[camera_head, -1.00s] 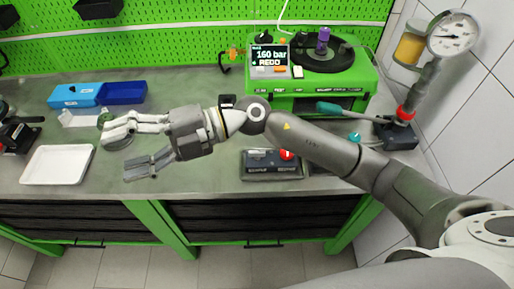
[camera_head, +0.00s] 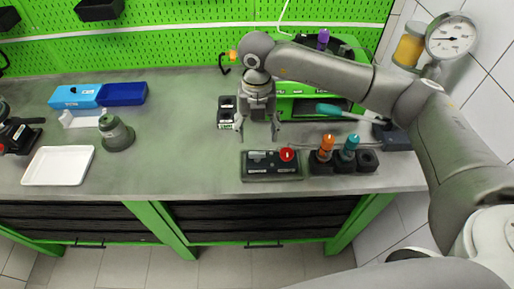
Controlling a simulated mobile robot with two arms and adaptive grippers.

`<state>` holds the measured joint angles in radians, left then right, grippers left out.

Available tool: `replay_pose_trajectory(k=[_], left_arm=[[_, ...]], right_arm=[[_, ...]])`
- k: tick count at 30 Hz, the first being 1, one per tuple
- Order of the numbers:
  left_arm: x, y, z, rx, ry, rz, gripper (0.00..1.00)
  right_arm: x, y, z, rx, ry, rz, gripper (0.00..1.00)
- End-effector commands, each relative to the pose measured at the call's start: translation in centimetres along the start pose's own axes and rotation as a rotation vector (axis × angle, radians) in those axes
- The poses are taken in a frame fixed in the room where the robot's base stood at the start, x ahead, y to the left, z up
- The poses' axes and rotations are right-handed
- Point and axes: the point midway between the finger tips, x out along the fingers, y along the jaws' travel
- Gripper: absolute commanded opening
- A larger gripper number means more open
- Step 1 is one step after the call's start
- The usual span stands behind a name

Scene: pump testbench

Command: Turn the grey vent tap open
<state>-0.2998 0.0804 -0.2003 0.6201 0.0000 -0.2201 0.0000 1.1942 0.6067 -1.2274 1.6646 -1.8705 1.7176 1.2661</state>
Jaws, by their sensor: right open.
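My right gripper (camera_head: 257,127) points down over the bench in front of the green test unit. Its two fingers are spread and nothing is between them. I cannot make out the grey vent tap for certain. The hand pump with a teal lever (camera_head: 338,111) is at the right, partly hidden behind my right arm. The round pressure gauge (camera_head: 452,38) stands above it. A dark control box (camera_head: 258,169) with a red knob (camera_head: 287,155) lies nearer the front edge, below the gripper in the picture. My left gripper is not in view.
A dark holder carries orange (camera_head: 327,146) and teal (camera_head: 350,145) pieces right of the box. A small dark block (camera_head: 225,122) is just left of the gripper. A grey-green round part (camera_head: 116,134), white tray (camera_head: 58,167) and blue bins (camera_head: 122,94) are left. The middle-left bench is clear.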

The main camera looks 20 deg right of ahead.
Motion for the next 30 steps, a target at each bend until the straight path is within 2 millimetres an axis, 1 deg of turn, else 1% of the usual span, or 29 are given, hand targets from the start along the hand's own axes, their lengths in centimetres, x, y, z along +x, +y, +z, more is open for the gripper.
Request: replay_pose_trajectory(k=[1, 9, 12, 15, 19, 26, 30], left_arm=[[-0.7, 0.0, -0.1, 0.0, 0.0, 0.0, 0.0], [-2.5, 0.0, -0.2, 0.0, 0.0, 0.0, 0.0], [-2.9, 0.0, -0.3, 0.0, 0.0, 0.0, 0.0], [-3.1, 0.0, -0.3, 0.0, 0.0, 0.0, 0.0], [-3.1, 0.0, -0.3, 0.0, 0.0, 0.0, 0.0], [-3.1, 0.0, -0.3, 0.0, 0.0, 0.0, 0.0], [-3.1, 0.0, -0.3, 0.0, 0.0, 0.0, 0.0]], right_arm=[[0.7, -0.1, -0.2, 0.0, 0.005, -0.003, 0.64], [5.8, 0.0, -0.2, -0.002, 0.005, 0.0, 0.64], [7.2, 0.1, -0.2, -0.003, 0.005, 0.002, 0.64], [8.1, 0.1, -0.1, -0.002, 0.002, 0.003, 0.64], [8.8, 0.1, -0.1, -0.003, 0.001, 0.002, 0.64], [8.9, 0.1, -0.1, -0.004, 0.001, 0.003, 0.64], [8.8, 0.1, -0.1, -0.004, 0.001, 0.003, 0.48]])
